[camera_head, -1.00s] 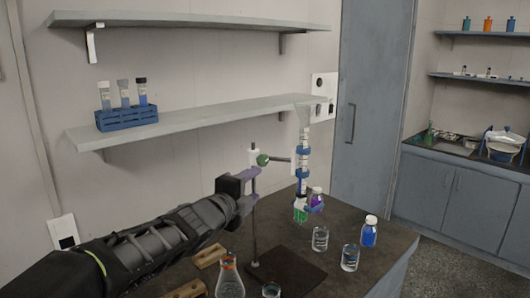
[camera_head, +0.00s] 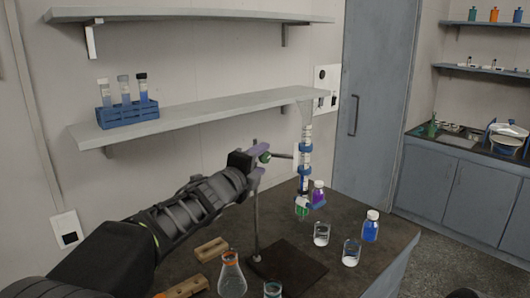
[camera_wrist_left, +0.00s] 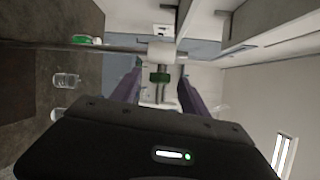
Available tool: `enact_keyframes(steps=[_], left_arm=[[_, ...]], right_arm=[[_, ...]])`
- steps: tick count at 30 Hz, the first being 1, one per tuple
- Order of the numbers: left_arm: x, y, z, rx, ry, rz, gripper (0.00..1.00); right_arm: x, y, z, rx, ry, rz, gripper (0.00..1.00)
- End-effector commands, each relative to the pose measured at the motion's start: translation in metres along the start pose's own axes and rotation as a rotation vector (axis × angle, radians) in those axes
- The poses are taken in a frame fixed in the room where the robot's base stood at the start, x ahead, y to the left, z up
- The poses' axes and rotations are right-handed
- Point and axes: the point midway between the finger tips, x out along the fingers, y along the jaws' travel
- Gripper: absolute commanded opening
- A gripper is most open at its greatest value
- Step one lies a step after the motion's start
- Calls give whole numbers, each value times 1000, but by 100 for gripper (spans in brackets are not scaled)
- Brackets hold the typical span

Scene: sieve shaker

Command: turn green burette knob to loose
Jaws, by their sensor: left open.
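In the head view the knob (camera_head: 265,157) is partly hidden by the fingers of my left gripper (camera_head: 259,161), at the clamp on the stand rod (camera_head: 256,210). The gripper is open, with a finger on each side of the knob; I cannot tell whether either touches it. The burette (camera_head: 305,155) hangs upright to the right, held by blue clamps. My right gripper is not in view.
A flask with an orange rim (camera_head: 231,275), glass beakers (camera_head: 321,233) and a blue bottle (camera_head: 371,226) stand on the dark table around the stand base (camera_head: 288,268). A wall shelf (camera_head: 190,121) with a blue tube rack (camera_head: 128,114) is behind my left arm.

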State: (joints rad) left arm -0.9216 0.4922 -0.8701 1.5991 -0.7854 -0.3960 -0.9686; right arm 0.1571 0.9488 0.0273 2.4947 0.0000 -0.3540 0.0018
Motion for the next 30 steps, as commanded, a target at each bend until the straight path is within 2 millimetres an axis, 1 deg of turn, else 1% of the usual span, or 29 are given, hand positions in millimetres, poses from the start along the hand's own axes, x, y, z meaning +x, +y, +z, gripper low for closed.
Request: enact_keyframes(steps=[1,3,7,11,17,20,30], left_arm=[[8,-1,0,3,0,4,53],[17,-2,0,2,0,2,53],[28,-1,0,0,0,2,53],[32,0,0,-2,1,0,53],[32,1,-1,-3,2,0,53],[32,1,-1,-2,2,0,46],[32,1,0,-2,1,0,18]], right_arm=[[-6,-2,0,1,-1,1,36],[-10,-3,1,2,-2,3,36],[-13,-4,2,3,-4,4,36],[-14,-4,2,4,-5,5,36],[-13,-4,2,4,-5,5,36],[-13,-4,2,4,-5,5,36],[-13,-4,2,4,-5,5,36]])
